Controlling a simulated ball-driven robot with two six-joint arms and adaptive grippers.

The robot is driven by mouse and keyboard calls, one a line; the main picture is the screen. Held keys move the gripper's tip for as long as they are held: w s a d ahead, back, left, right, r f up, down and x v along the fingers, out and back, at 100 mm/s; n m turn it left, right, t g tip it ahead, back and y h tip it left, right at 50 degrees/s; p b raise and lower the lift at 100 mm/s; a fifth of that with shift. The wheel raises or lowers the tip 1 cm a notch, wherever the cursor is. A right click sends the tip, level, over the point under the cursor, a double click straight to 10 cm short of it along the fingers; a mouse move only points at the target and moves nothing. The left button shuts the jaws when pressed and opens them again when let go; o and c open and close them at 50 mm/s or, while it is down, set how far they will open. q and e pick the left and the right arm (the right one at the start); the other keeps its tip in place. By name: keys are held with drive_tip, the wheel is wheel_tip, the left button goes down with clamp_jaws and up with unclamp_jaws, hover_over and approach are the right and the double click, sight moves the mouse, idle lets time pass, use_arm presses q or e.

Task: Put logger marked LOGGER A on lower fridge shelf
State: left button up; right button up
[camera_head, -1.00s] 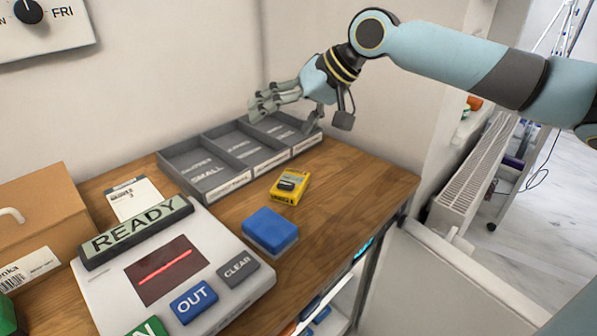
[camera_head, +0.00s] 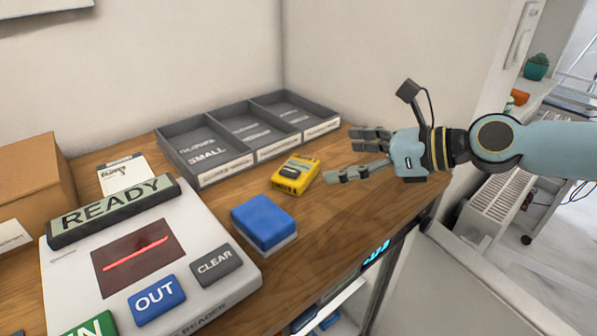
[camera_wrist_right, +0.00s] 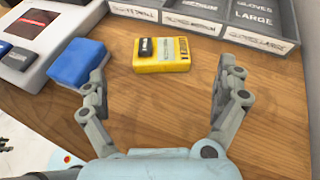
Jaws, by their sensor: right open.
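A yellow logger (camera_head: 296,174) with a dark display lies on the wooden counter, in front of the grey glove tray. Its marking is too small to read. It also shows in the right wrist view (camera_wrist_right: 170,56), just beyond and between the fingertips. My right gripper (camera_head: 352,157) is open and empty, to the right of the logger and level with the counter top, fingers pointing left toward it. The wrist view shows its two fingers (camera_wrist_right: 166,84) spread wide. Part of a lit fridge (camera_head: 340,308) with a shelf shows under the counter. My left gripper is not in view.
A blue block (camera_head: 264,222) with a pale underside lies left of the logger, near the left finger in the wrist view. A white reader (camera_head: 217,295), a glove tray (camera_head: 228,169) and a cardboard box (camera_head: 35,185) occupy the counter. Bare wood lies at front right.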

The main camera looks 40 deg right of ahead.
sight(285, 164)
drive_tip(key=x, duration=0.3)
drive_tip(key=shift+w+f, duration=0.1)
drive_tip(key=shift+w+a+f+b, duration=0.25)
drive_tip(key=shift+w+f+b, duration=0.05)
drive_tip(key=shift+w, duration=0.1)
drive_tip(key=x, duration=0.2)
drive_tip(key=b+x, duration=0.1)
drive_tip(key=x, duration=0.1)
drive_tip(key=shift+w+a+f, duration=0.1)
drive_tip(key=shift+w+f, duration=0.1)
drive_tip(key=shift+f, duration=0.15)
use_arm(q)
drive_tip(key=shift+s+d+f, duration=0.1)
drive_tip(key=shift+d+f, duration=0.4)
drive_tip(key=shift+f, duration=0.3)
use_arm(e)
drive_tip(key=c, duration=1.4)
drive_tip(key=shift+o, duration=0.2)
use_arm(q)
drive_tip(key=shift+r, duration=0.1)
use_arm(e)
drive_tip(key=shift+r, duration=0.15)
